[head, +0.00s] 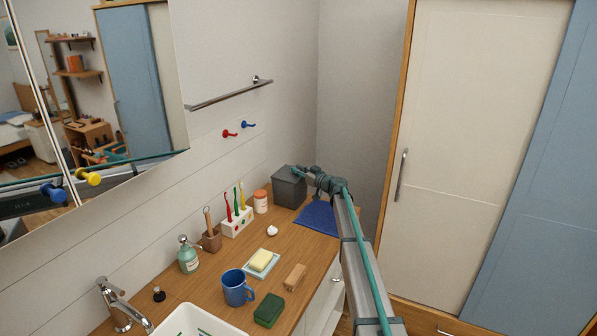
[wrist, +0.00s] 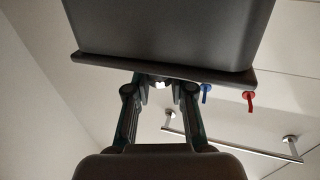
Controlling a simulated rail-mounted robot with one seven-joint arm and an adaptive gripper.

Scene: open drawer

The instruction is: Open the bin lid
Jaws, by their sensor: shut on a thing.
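The dark grey bin (head: 288,192) stands at the far end of the wooden counter, by the wall corner. Its lid (head: 284,173) lies on top and looks closed. In the wrist view, the bin's body (wrist: 165,30) fills the top and the lid (wrist: 105,66) shows as a thin plate against it. My gripper (head: 301,172) comes in from the right at lid height. In the wrist view my gripper (wrist: 160,83) has its fingertips close together at the lid's edge, shut on the lid. The exact contact is partly hidden by the fingers.
A blue cloth (head: 318,216) lies beside the bin below my arm. An orange jar (head: 261,201) and a toothbrush holder (head: 236,222) stand to its left. A towel rail (head: 230,94) and red and blue hooks (head: 229,134) are on the wall above.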

